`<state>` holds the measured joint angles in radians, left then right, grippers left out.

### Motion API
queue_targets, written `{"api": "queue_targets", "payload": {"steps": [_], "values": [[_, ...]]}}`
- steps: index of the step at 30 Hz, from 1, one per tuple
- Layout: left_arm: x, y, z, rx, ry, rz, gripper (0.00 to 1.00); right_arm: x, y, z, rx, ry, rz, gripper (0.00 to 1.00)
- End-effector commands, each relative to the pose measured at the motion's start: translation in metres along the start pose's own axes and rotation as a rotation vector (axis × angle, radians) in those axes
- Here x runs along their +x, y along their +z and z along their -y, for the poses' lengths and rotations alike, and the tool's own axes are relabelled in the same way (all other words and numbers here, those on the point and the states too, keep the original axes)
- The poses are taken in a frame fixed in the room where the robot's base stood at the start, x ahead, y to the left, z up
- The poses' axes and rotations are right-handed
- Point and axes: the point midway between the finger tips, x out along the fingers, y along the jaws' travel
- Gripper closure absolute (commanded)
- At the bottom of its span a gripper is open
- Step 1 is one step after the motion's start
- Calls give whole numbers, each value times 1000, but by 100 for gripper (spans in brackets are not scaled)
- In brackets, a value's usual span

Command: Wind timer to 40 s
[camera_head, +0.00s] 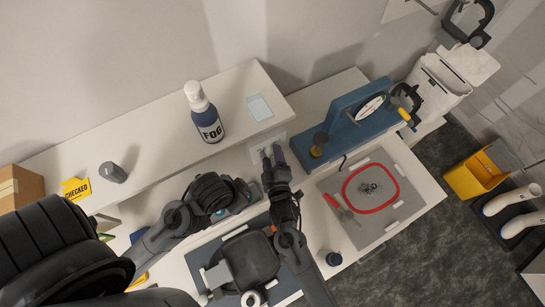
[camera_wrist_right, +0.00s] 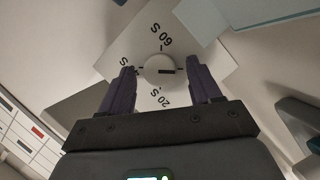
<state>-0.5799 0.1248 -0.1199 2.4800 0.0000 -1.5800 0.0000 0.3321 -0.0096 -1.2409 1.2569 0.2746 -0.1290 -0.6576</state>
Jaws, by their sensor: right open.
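The timer is a pale square dial plate (camera_wrist_right: 147,40) on the wall, with a round light knob (camera_wrist_right: 158,68) at its middle. The marks "60 S" and "20 S" are readable above and below the knob; a mark at left is partly hidden by a finger. A dark line on the knob points right in the wrist view. My right gripper (camera_wrist_right: 160,88) is open, its dark fingers on either side of the knob; whether they touch it I cannot tell. In the head view my right gripper (camera_head: 272,157) is at the wall, covering much of the timer plate. My left gripper's fingers do not show clearly.
A "FOG" bottle (camera_head: 205,115) and a grey cup-like object (camera_head: 113,172) stand on the shelf (camera_head: 155,130) above. A blue stand with a gauge (camera_head: 350,120) is just right of my right gripper. A red ring (camera_head: 347,187) lies on a tray further right.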

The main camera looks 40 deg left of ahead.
Motion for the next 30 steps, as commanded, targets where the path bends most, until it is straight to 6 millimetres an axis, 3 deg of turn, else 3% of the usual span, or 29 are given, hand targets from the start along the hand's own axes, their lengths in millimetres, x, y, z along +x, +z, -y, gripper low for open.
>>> {"api": "queue_targets", "payload": {"steps": [3,14,23,30], "values": [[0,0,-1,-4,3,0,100,0,0,0,0,0,0,38],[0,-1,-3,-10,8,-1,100,0,0,0,-1,0,0,93],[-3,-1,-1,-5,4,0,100,0,0,-2,39,-16,0,93],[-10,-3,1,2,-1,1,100,-1,-1,-4,168,-69,0,93]]}}
